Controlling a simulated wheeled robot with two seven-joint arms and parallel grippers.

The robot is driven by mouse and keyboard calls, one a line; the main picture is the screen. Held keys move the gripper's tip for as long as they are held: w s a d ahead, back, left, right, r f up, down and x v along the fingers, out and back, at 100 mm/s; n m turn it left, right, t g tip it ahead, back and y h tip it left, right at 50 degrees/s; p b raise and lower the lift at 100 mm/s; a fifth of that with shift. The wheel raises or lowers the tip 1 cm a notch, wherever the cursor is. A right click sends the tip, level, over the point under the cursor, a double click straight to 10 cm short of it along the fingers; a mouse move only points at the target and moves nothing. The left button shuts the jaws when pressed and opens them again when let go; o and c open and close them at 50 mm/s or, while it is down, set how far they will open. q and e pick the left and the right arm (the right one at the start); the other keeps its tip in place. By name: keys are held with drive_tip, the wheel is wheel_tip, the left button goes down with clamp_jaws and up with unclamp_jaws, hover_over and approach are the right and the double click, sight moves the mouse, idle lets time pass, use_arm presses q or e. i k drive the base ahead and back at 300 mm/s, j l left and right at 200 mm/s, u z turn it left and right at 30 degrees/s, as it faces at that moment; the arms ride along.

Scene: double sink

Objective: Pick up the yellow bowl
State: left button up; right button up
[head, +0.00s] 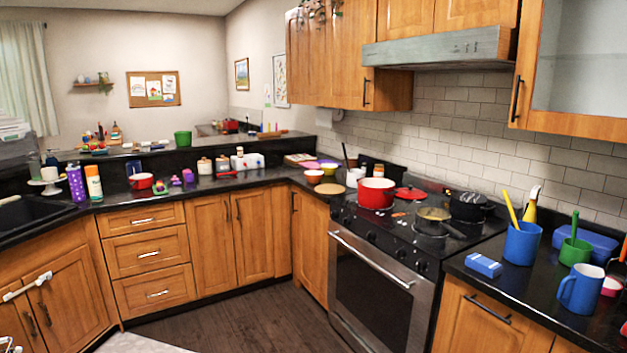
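The yellow bowl (328,168) is small in the head view. It sits on the dark counter in the corner to the left of the stove, behind a red bowl with a pale inside (314,177) and close to a purple item. Its lower part is partly hidden by the things in front.
The stove (375,285) carries a red pot (376,194), a pan (434,222) and a black pot (468,206). A round tan board (328,189) lies before the bowls. Blue cups stand on the right counter. The dark floor (235,322) before the cabinets is clear.

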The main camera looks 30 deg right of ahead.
sight(329, 170)
drive_tip(key=i+l+z, duration=0.35)
drive_tip(key=i, duration=0.45)
drive_tip(key=i+z, duration=0.4)
drive_tip(key=i, duration=2.85)
drive_tip(key=i+j+z, duration=0.15)
drive_tip(key=i+z, duration=0.2)
drive_tip(key=i, duration=0.2)
drive_tip(key=i+j+z, duration=0.25)
drive_tip(key=i+z, duration=0.15)
drive_tip(key=i, duration=0.15)
drive_tip(key=i+j+z, duration=0.35)
drive_tip(key=i+j, duration=0.1)
drive_tip(key=i, duration=0.05)
